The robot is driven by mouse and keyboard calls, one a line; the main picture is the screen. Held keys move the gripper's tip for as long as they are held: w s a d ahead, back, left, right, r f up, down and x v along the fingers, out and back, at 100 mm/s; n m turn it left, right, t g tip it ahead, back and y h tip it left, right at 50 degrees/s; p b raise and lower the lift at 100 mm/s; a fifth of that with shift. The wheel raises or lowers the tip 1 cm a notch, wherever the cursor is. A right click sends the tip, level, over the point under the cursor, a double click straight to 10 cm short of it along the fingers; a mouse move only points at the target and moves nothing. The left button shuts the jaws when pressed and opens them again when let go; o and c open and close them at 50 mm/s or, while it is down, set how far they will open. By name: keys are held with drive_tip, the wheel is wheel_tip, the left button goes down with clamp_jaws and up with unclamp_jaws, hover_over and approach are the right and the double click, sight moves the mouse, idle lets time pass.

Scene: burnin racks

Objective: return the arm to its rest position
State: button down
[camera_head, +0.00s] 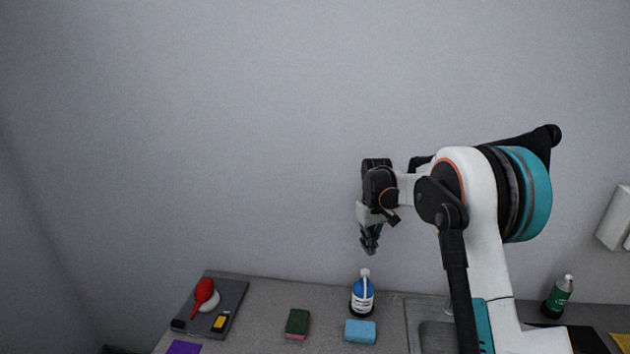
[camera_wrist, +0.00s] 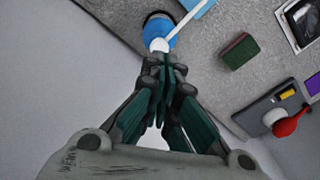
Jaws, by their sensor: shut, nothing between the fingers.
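My arm (camera_head: 480,220) is raised and bent over the right part of the counter in the head view. My gripper (camera_head: 370,248) points down in front of the grey wall. It is above the blue and white bottle (camera_head: 362,296) and apart from the counter top. In the wrist view the gripper's dark green fingers (camera_wrist: 163,72) are together, with nothing held between them. The bottle's blue body and white top (camera_wrist: 160,40) show just beyond the fingertips in that view. Part of the bottle is hidden there by the fingers.
A green sponge (camera_head: 297,323) and a light blue sponge (camera_head: 360,331) lie on the counter (camera_head: 265,310). A grey tray (camera_head: 233,292) with a red bulb (camera_head: 203,291) is at left. A sink (camera_head: 436,335) and a green bottle (camera_head: 558,297) are at right. Air left of my arm is free.

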drive_tip(key=s+r+m+t+b, duration=0.15)
drive_tip(key=s+r+b, duration=0.3)
drive_tip(key=s, duration=0.55)
drive_tip(key=s+r+t+b, duration=0.2)
drive_tip(key=s+r+b, duration=0.25)
drive_tip(key=s, duration=0.45)
drive_tip(key=s+f+m+t+b, duration=0.1)
drive_tip(key=s+f+b, duration=0.3)
drive_tip(key=s, duration=0.7)
drive_tip(key=s+f+m+t+b, duration=0.1)
drive_tip(key=s+f+t+b, duration=0.1)
drive_tip(key=s+f+b, duration=0.3)
drive_tip(key=s+f, duration=0.3)
drive_tip(key=s, duration=0.4)
